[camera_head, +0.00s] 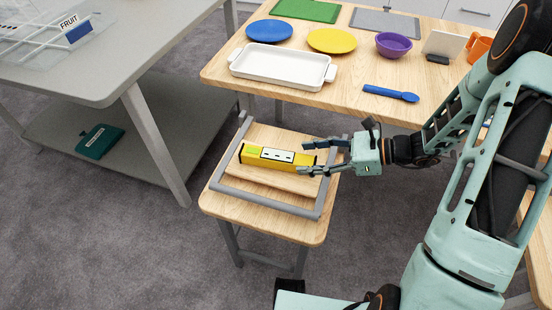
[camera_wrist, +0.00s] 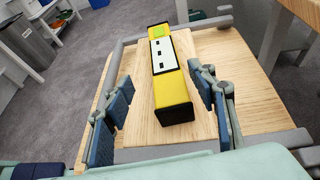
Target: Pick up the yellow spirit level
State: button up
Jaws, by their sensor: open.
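The yellow spirit level (camera_head: 253,153) lies on a wooden board (camera_head: 268,178) on a small wooden stool (camera_head: 312,230). It has black ends and a white panel with dark marks. In the wrist view the spirit level (camera_wrist: 175,90) points away from me, its near black end between and slightly beyond my finger pads. My gripper (camera_head: 306,157) is open at the right end of the level. In the wrist view my gripper (camera_wrist: 163,100) shows one finger on each side, with visible gaps to the level. No contact is visible.
A grey frame (camera_head: 262,203) surrounds the board on the stool. Behind is a wooden table (camera_head: 345,80) with a white tray (camera_head: 280,68), blue plate (camera_head: 270,31), yellow plate (camera_head: 332,40), purple bowl (camera_head: 393,44) and blue spoon (camera_head: 390,93). A grey table (camera_head: 110,75) stands left.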

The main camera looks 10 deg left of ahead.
aim_at(287, 156)
jog(key=x, duration=0.4)
jog(key=shift+a+f+b, duration=0.1)
jog(key=shift+b, duration=0.2)
jog(key=x, duration=0.1)
jog(key=b+x, duration=0.1)
jog(key=x, duration=0.3)
jog(key=shift+w+a, duration=0.15)
jog(key=shift+w, duration=0.2)
jog(key=c, duration=1.4)
jog(key=shift+o, duration=0.2)
